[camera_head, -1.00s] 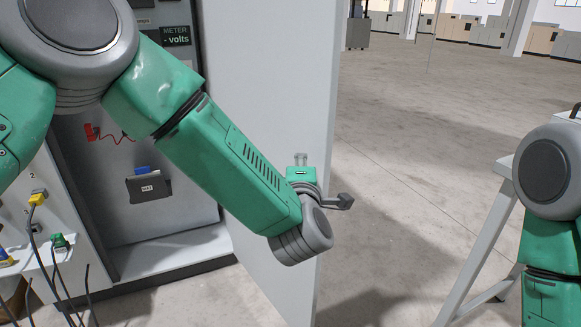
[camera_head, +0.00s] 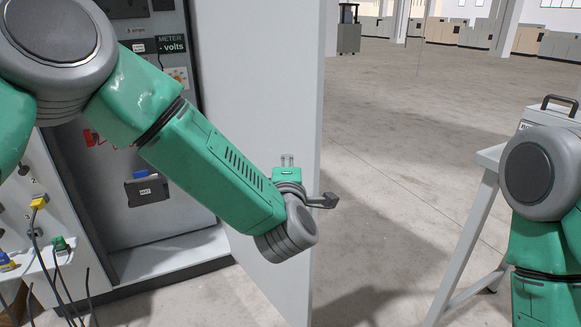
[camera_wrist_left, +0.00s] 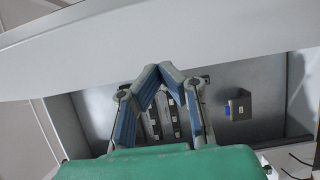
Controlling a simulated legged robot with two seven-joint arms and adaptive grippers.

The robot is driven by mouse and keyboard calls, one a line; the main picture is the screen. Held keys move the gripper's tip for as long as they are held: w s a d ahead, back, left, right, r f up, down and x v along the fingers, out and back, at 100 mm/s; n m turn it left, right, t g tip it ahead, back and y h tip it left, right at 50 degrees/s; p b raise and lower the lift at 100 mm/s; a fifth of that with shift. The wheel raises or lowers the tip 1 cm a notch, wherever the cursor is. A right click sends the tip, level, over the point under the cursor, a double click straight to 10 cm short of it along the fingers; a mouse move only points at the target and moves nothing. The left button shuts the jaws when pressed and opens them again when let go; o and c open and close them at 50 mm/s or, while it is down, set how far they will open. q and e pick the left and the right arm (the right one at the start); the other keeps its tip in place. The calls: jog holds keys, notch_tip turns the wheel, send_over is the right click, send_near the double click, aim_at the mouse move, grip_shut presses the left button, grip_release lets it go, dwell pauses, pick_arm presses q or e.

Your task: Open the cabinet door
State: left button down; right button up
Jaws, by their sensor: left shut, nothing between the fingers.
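The cabinet door (camera_head: 258,75) is a tall light grey panel standing open at a wide angle, its free edge to the right. Left of it the grey cabinet (camera_head: 165,225) shows its inside, with a meter panel and a dark pouch. My left gripper (camera_head: 287,160) is in front of the door near its free edge. My forearm hides part of the door. In the left wrist view the gripper (camera_wrist_left: 160,68) has its fingertips together and empty. The door (camera_wrist_left: 200,35) spans the top of that view, with the cabinet inside beyond. My right gripper is out of view.
A white-legged table (camera_head: 470,240) with a handled case (camera_head: 548,112) stands at the right, behind my right arm. Cables and plugs (camera_head: 50,235) are at the lower left. The concrete floor (camera_head: 400,130) right of the door is clear.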

pick_arm(q)
jog(key=s+d+p, duration=0.1)
jog(key=s+d, duration=0.4)
jog(key=s, duration=0.3)
jog(key=s+a+f+m+g+h, duration=0.1)
jog(key=s+a+f+m+g, duration=0.25)
jog(key=f, duration=0.45)
jog(key=s+a+f+m+g+h+p, duration=0.1)
jog(key=s+a+f+m+g, duration=0.1)
jog(key=s+a+f+m, duration=0.45)
jog(key=s+a+f+m+g+h, duration=0.1)
jog(key=a+f+m+g, duration=0.15)
jog(key=f, duration=0.75)
jog(key=s+a+f+m+g, duration=0.3)
jog(key=s+a, duration=0.5)
jog(key=s, duration=0.3)
jog(key=s+a+f+m+g+y, duration=0.1)
jog(key=s+a+f+m+g, duration=0.3)
jog(key=s, duration=0.8)
jog(key=a+f+g, duration=0.1)
jog(key=a+g, duration=0.1)
jog(key=a, duration=0.1)
jog(key=shift+s+a+p, duration=0.3)
jog(key=shift+a+p, duration=0.05)
jog(key=shift+r, duration=0.1)
